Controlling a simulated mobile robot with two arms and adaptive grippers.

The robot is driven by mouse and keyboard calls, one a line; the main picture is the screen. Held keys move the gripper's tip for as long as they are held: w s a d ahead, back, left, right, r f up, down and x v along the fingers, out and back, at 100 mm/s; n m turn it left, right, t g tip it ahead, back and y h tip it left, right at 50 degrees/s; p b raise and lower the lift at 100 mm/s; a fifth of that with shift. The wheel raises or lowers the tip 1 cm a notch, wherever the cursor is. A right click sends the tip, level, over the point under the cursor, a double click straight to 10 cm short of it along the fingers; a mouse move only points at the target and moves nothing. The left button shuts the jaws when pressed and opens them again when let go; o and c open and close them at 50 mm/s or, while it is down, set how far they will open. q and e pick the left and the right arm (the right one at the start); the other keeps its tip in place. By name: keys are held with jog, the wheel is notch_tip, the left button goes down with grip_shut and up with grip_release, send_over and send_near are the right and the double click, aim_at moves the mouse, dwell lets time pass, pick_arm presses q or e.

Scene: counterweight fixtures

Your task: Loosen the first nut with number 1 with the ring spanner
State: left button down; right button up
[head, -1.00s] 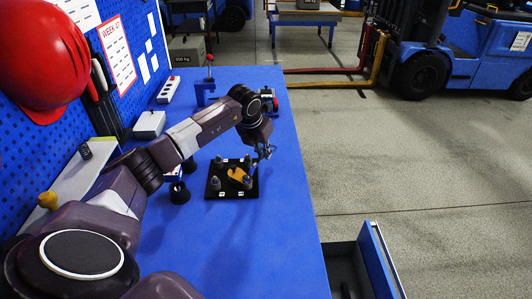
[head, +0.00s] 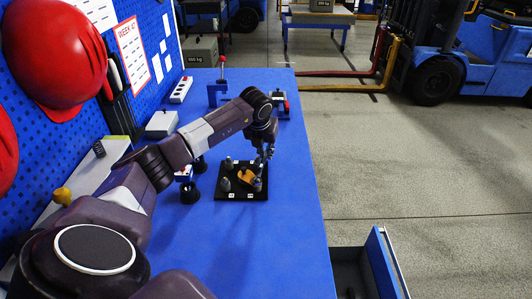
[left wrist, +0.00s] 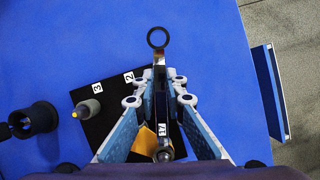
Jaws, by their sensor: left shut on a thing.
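A black plate (head: 228,195) with several upright posts and an orange-yellow part in its middle lies on the blue table. My left gripper (head: 262,163) is over the plate's right side. In the left wrist view its fingers (left wrist: 160,92) are shut on the ring spanner (left wrist: 158,62), whose dark ring points away from my palm. The spanner's near end lies by a grey post, close to a white label (left wrist: 163,130) I cannot read surely. Labels 2 and 3 show farther left. Whether the spanner sits around a nut I cannot tell. My right gripper is out of view.
Dark round stands (head: 190,192) are left of the plate. An open drawer (head: 350,268) juts out at the table's right edge. The table's front right is clear.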

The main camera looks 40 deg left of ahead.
pick_arm(q)
jog(key=shift+r+p, duration=1.3)
jog(key=shift+r, duration=0.8)
jog(key=shift+r, duration=0.1)
jog(key=shift+r+p, duration=0.95)
jog(key=shift+r, duration=0.45)
jog(key=c, duration=2.5)
grip_release()
grip_shut()
